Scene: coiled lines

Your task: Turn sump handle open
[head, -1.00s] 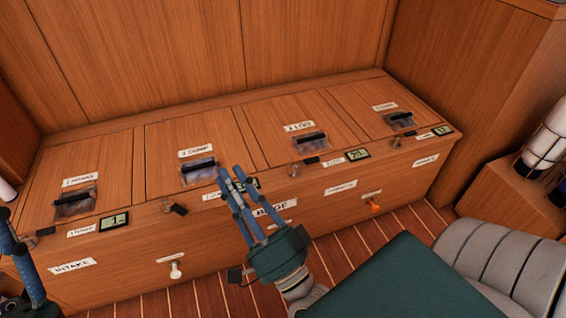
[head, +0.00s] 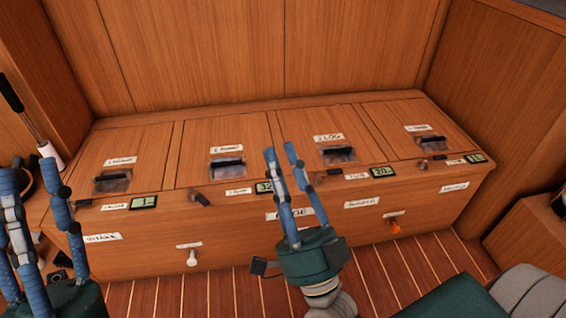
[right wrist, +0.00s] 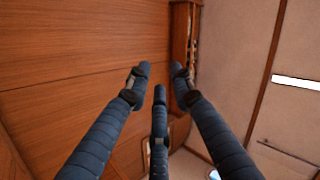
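A long wooden bench front carries a white handle (head: 191,256) at left of centre and an orange handle (head: 394,226) at right. I cannot read a sump label clearly, so I cannot tell which handle is the sump one. My right gripper (head: 280,152) is raised in front of the bench, fingers spread and empty, between the two handles in the picture. The right wrist view shows its fingers (right wrist: 158,80) apart with nothing between them. My left gripper (head: 30,172) is at the left edge, fingers apart and pointing up, left of the white handle.
The bench top has several lids with dark latches (head: 228,167) and small digital displays (head: 143,202) along its front edge. The striped floor (head: 225,297) before the bench is partly clear. A grey cushioned seat (head: 530,292) stands at lower right.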

